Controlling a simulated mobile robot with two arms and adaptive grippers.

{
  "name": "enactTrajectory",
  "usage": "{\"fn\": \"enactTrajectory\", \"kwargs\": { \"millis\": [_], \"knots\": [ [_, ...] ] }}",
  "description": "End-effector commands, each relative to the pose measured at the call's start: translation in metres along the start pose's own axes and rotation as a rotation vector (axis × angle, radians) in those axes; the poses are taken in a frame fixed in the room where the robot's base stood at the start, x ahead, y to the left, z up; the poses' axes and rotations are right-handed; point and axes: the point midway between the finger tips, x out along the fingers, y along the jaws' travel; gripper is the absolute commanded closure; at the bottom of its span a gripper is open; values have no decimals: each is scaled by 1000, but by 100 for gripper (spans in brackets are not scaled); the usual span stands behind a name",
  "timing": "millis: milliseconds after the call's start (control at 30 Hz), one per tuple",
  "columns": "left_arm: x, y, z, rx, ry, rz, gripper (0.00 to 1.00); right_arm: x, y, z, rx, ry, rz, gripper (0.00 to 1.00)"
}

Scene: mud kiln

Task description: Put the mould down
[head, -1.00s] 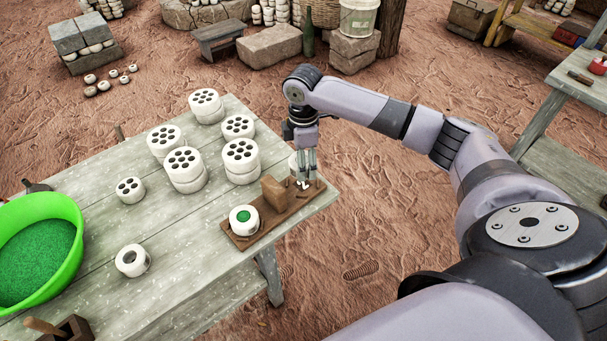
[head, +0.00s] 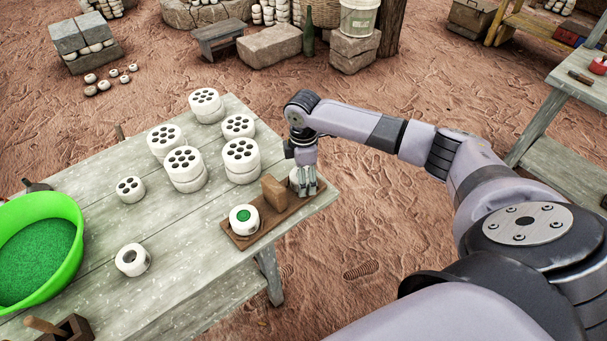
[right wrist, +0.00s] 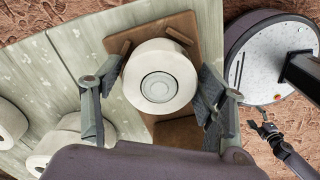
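A white round mould (right wrist: 160,78) with a grey disc in its middle stands on one end of a brown wooden board, beside wooden pegs. My right gripper (right wrist: 160,85) is open around it, with gaps showing between fingers and mould. In the head view my right gripper (head: 308,190) is low over the board's right end and hides most of that mould (head: 294,176). A second white mould (head: 239,227) with a green centre sits on the left end of the board (head: 265,232). My left gripper is not in view.
A brown block (head: 275,194) stands mid-board. Several white pieces with holes (head: 184,162) stand on the table (head: 190,245), with a hollow white ring (head: 132,261) nearer me. A green basin (head: 38,250) is at the left. The table's right edge is close to the board.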

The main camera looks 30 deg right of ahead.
Motion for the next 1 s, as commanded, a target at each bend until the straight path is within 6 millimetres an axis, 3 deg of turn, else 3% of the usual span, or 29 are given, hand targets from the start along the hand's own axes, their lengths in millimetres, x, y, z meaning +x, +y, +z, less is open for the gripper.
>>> {"fn": "enactTrajectory", "kwargs": {
  "millis": [100, 467, 667, 1000],
  "knots": [
    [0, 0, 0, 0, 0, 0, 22, 0, 0, 0, 0, 0, 1, 23],
    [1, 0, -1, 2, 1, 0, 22, -3, 1, 0, 0, 0, 2, 23],
    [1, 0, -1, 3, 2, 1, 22, -32, 1, -1, 0, 3, 4, 23],
    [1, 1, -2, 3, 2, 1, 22, -102, 1, -1, 0, 2, 3, 23]
  ]
}}
